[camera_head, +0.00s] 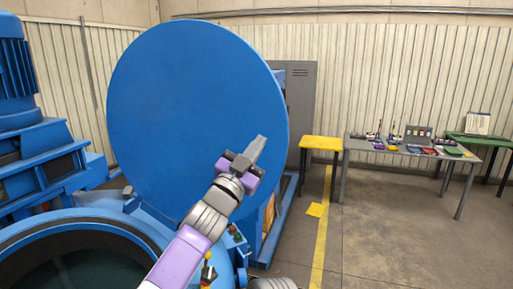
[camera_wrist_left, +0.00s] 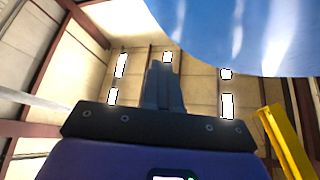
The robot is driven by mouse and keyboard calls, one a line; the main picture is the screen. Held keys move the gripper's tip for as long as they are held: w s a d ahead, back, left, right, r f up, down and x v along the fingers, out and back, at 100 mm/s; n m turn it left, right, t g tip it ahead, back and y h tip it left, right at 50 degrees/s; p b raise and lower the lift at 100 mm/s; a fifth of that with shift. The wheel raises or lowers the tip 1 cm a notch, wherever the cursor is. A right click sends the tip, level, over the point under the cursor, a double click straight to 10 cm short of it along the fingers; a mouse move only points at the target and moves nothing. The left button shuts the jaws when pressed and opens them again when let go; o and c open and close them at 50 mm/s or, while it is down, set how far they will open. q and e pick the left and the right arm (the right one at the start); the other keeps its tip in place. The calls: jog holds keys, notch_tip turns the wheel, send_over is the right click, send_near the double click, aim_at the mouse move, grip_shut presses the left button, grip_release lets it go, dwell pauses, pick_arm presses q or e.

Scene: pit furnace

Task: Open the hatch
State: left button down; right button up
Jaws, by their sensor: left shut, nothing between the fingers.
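The hatch (camera_head: 190,110) is a large round blue disc standing raised, nearly upright, behind the furnace's round opening. The furnace mouth (camera_head: 60,225) lies uncovered at the lower left, with a dark interior. My left gripper (camera_head: 258,142) is shut and empty, in front of the hatch's lower right part in the head view. I cannot tell whether it touches the hatch. In the left wrist view the shut fingers (camera_wrist_left: 163,85) point up toward the ceiling, and the blue hatch (camera_wrist_left: 240,35) fills the upper right. My right gripper is not in view.
Blue machinery (camera_head: 35,120) stands at the left. A grey cabinet (camera_head: 300,95) is behind the hatch. A yellow stool (camera_head: 321,143), a grey table (camera_head: 400,148) with small items and a green table (camera_head: 480,138) stand at the right. The floor at right front is clear.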

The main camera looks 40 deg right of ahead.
pick_arm(q)
jog(key=shift+a, duration=0.1)
jog(key=b+v, duration=0.7)
jog(key=shift+a, duration=0.2)
jog(key=shift+f, duration=0.15)
